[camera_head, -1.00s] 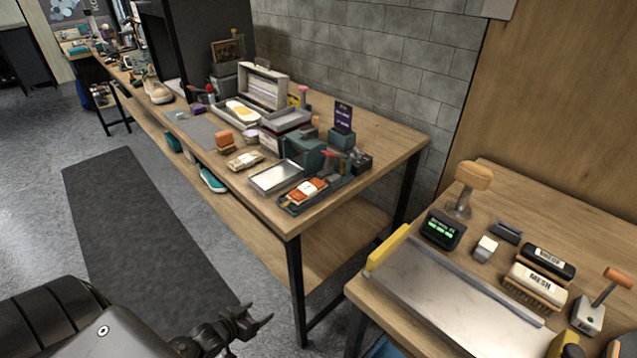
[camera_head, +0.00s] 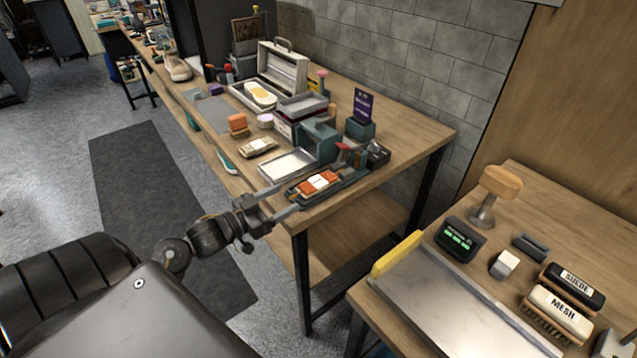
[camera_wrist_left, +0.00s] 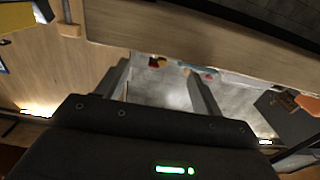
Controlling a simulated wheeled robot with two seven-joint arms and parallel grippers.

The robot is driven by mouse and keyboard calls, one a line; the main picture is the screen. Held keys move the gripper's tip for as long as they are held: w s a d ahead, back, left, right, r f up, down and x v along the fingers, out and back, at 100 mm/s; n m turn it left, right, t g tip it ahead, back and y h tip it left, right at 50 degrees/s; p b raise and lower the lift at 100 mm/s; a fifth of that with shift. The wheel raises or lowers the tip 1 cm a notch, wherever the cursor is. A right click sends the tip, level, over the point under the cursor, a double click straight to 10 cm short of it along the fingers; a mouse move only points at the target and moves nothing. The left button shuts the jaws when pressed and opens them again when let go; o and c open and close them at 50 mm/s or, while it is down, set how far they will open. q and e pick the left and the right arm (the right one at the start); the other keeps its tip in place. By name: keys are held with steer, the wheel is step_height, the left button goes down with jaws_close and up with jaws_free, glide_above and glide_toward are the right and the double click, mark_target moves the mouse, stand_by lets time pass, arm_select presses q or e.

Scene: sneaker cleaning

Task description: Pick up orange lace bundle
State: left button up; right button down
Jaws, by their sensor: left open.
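The orange lace bundle (camera_head: 306,187) has a white band around it and lies in a dark shallow tray (camera_head: 350,181) near the front corner of the long wooden table. My left gripper (camera_head: 281,201) is open and empty at the table's front edge. Its fingers point toward the bundle from the left, apparently short of it. In the left wrist view the two fingers (camera_wrist_left: 160,80) are spread with nothing between them, and I cannot make out the bundle there. My right gripper is out of view.
A teal block-like tool (camera_head: 320,140) and a purple sign (camera_head: 362,107) stand behind. A second table with brushes (camera_head: 560,307) is at right.

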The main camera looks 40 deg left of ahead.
mark_target(303, 189)
arm_select(q)
steer(key=shift+x, duration=1)
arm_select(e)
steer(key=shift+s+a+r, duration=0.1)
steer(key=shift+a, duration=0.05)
arm_select(q)
steer(key=shift+w+d, duration=0.1)
steer(key=shift+w, duration=0.3)
steer(key=x, duration=0.4)
steer(key=shift+w+d+f+p, duration=0.1)
steer(key=shift+w+p, duration=0.1)
steer(key=shift+p, duration=0.1)
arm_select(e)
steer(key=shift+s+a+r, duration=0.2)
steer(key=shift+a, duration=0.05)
arm_select(q)
steer(key=c, duration=1)
